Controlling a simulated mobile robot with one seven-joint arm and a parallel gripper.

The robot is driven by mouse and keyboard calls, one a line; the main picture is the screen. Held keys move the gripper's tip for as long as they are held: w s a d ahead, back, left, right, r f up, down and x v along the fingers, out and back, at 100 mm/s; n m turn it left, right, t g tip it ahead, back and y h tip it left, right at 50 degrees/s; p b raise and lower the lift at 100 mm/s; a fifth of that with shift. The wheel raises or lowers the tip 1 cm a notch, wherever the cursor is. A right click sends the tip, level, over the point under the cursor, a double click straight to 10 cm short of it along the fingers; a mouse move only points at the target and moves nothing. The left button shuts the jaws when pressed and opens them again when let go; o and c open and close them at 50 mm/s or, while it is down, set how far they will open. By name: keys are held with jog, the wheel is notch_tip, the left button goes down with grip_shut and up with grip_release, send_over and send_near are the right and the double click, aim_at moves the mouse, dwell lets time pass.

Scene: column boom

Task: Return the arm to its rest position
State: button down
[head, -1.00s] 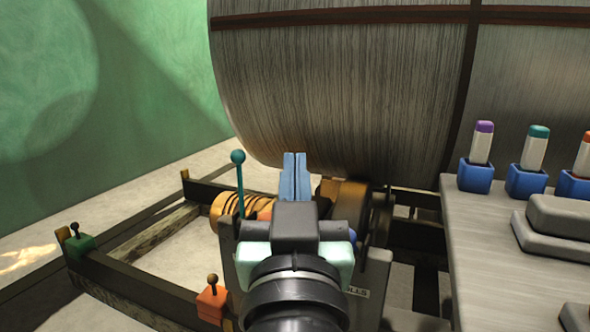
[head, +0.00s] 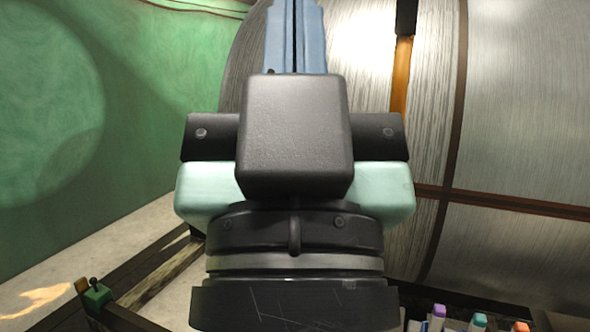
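My gripper (head: 295,25) fills the middle of the head view, with its fingers pointing up the picture. Its two light blue fingers lie side by side with only a thin dark line between them, and I see nothing held. The fingertips reach the top edge of the picture. The black and pale green gripper body (head: 295,140) is large and close. It covers much of the lower middle of the scene.
A large metal-clad cylinder (head: 510,100) with dark brown bands stands behind and right of my gripper. A green wall (head: 80,110) is at left. A small green lever box (head: 96,296) sits low left. Several colour-topped pegs, including a purple one (head: 438,312), show at the bottom right.

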notch_tip(320, 180, up, 19)
jog(key=p, duration=1.6)
jog(key=shift+f, duration=0.1)
